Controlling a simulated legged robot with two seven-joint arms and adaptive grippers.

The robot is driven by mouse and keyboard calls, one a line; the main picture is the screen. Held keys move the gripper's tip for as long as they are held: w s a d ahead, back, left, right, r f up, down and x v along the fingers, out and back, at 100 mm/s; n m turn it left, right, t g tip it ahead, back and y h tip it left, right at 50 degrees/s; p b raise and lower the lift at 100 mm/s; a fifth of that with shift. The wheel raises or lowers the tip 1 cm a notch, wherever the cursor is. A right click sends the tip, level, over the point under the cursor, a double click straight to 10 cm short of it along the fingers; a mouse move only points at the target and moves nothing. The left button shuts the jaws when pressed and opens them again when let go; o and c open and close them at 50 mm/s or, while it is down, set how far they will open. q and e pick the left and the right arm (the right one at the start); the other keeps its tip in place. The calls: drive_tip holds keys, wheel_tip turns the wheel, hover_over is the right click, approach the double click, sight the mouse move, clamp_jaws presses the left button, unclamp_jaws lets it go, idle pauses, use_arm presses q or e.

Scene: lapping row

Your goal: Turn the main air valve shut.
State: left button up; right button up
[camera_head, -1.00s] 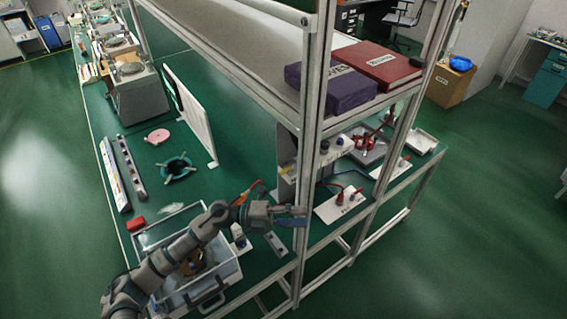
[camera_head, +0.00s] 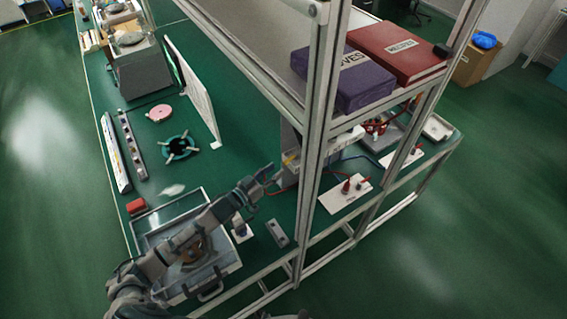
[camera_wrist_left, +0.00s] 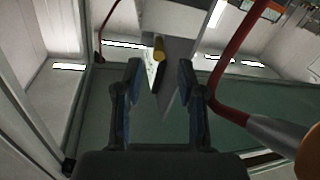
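My left gripper (camera_head: 262,178) reaches over the bench beside the front frame post, near a grey panel under the shelf. In the left wrist view its two fingers (camera_wrist_left: 160,78) are spread with nothing between them. A short yellow cylinder (camera_wrist_left: 159,48) stands out from the grey panel (camera_wrist_left: 181,58), beyond the fingertips and apart from them. It may be part of the air valve, but I cannot tell. In the head view a small yellow spot (camera_head: 291,158) shows at the panel. No valve handle is clearly readable. My right gripper is not in view.
A red hose (camera_wrist_left: 227,62) with a grey fitting (camera_wrist_left: 262,133) runs close to the right finger. The frame post (camera_head: 314,150) stands right of my gripper.

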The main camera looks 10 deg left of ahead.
sight(290, 160)
use_arm(q)
drive_tip(key=x, duration=0.4)
drive_tip(key=shift+w+d, duration=0.25)
drive_tip(key=shift+w, duration=0.1)
